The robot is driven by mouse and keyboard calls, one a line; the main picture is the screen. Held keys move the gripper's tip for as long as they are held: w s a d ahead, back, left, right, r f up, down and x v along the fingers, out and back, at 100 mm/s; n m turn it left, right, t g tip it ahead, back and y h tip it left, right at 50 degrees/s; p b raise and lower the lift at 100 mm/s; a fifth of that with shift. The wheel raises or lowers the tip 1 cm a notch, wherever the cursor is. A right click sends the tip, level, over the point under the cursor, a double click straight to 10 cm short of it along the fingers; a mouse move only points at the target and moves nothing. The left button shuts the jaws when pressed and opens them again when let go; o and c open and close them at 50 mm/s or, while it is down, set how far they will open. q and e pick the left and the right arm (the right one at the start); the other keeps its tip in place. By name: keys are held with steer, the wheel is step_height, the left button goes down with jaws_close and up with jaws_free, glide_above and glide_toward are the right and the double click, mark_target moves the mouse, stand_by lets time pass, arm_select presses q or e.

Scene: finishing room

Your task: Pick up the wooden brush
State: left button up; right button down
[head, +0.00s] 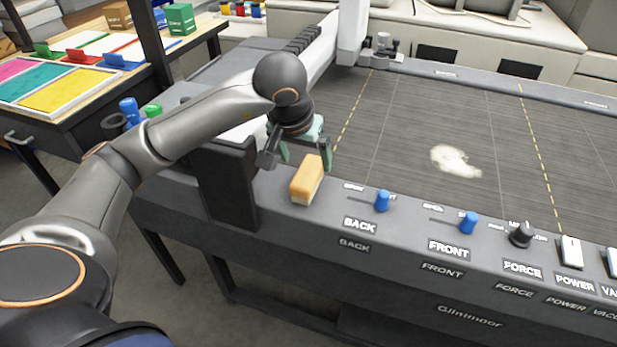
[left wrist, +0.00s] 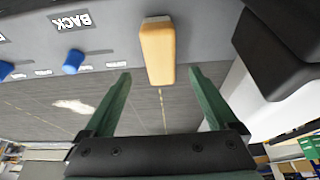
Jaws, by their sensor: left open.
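The wooden brush (head: 307,179) is a tan block with a pale bristle side. It rests on the grey front ledge of the machine, left of the BACK label. My left gripper (head: 305,156) is open just behind the brush, with green fingers and nothing held. In the left wrist view the brush (left wrist: 158,52) lies ahead of the gap between the open fingertips (left wrist: 161,74), with its near end around the level of the tips. I cannot tell whether a finger touches it. My right gripper is in neither view.
A blue BACK knob (head: 382,201) and a blue FRONT knob (head: 468,222) stand on the ledge to the right of the brush. A dark upright block (head: 228,185) stands close on the left. The dark machine bed (head: 400,120) holds a pale patch (head: 455,160) and is otherwise clear.

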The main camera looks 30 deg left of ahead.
mark_target(308, 171)
arm_select(q)
steer(key=shift+p+x, duration=0.35)
steer(key=shift+x, duration=2.65)
steer(key=shift+f+b, duration=0.3)
steer(key=shift+b, duration=0.05)
steer(key=shift+c, duration=0.4)
jaws_close()
steer(key=shift+r, duration=0.1)
